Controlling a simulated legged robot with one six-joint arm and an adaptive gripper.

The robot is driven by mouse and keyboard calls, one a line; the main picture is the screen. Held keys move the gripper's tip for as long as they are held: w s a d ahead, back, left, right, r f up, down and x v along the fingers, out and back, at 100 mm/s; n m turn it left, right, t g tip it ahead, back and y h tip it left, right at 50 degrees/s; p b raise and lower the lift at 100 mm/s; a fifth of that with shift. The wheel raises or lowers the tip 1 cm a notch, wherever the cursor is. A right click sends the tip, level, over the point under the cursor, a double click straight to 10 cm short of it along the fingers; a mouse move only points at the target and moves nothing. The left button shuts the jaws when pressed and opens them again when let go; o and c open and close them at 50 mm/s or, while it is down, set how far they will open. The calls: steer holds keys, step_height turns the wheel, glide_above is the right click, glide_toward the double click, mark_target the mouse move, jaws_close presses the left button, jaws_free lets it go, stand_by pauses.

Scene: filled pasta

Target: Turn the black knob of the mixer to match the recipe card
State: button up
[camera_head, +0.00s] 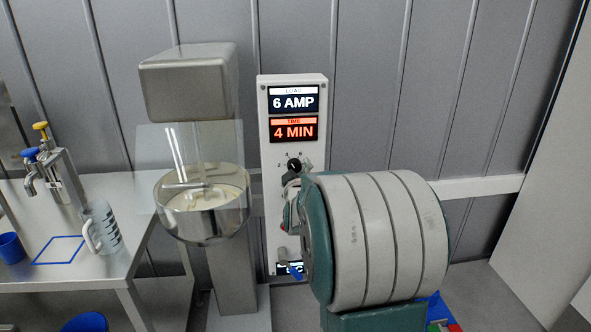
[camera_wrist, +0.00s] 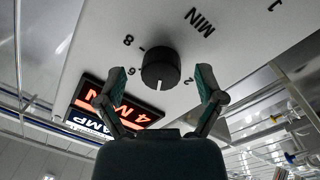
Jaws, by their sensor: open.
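The mixer's white control panel (camera_head: 267,130) stands against the wall with a steel mixer bowl (camera_head: 200,222) to its left. Its displays read "6 AMP" (camera_head: 293,100) and "4 MIN" (camera_head: 294,131). The black knob (camera_head: 294,165) sits below them, with small numerals around it. In the wrist view the knob (camera_wrist: 161,68) has a white pointer line directed down in the picture, between the 2 and the 6. My gripper (camera_wrist: 160,75) is open, its two dark fingers on either side of the knob with visible gaps. I cannot identify a recipe card.
A steel table (camera_head: 110,270) at left holds a measuring jug (camera_head: 101,228), pump dispensers (camera_head: 52,172), a blue cup (camera_head: 11,248) and a blue-outlined square (camera_head: 60,250). My arm hides the panel's lower part in the head view. A grey wall stands behind.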

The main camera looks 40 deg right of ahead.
steer(key=shift+w, duration=0.3)
steer(key=shift+w+a+r, duration=0.1)
steer(key=shift+w+a, duration=0.05)
steer(key=shift+d, duration=0.2)
steer(key=c, duration=1.2)
steer(key=shift+o, duration=0.3)
